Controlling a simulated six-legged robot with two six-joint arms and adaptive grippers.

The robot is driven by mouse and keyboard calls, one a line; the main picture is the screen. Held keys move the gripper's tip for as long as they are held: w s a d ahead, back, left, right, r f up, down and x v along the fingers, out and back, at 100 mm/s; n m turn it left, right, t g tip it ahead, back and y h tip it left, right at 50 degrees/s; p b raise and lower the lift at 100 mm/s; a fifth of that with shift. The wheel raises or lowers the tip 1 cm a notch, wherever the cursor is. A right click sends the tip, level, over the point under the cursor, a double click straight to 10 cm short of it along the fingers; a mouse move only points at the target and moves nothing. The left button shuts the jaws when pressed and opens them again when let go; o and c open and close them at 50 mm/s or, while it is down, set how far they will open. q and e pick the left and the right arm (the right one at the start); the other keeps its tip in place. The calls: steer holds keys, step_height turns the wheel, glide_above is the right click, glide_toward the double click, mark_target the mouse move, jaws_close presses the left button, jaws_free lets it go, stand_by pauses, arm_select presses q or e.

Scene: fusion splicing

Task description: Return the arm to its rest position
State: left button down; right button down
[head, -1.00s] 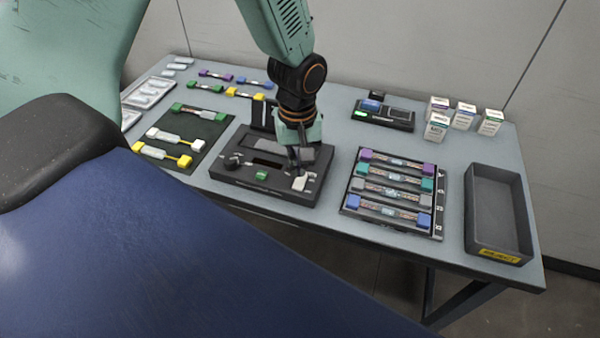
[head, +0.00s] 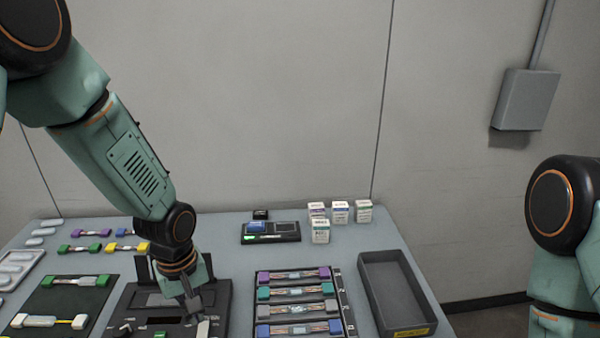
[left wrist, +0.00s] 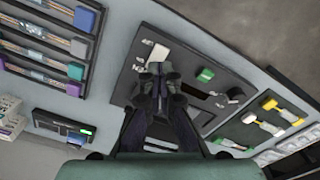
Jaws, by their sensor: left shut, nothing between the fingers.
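My left gripper (head: 193,305) is shut and empty. It points down over the right part of the black splicer (head: 222,300), close to a small white block (head: 203,328) on it. In the left wrist view the shut fingertips (left wrist: 160,70) are over the splicer (left wrist: 190,45), near the white block (left wrist: 159,52); I cannot tell whether they touch it.
Right of the splicer is a rack (head: 342,300) with several coloured-end pieces. Beyond it is an empty grey bin (head: 366,280). A small device (head: 285,237) and several little boxes (head: 320,232) stand at the back. A dark mat (head: 90,305) with connector pieces lies left.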

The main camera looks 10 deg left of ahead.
arm_select(q)
steer(key=s+d+f+m+b, duration=0.1)
steer(key=s+f+m+b, duration=0.3)
steer(key=s+f, duration=0.7)
steer(key=s+d+f+m+b, duration=0.2)
steer(key=s+f+m+b, duration=0.2)
steer(key=s+f, duration=0.7)
steer(key=s, duration=0.2)
steer(key=shift+s+d+f, duration=0.2)
steer(key=shift+s+d, duration=0.05)
steer(key=shift+s, duration=0.1)
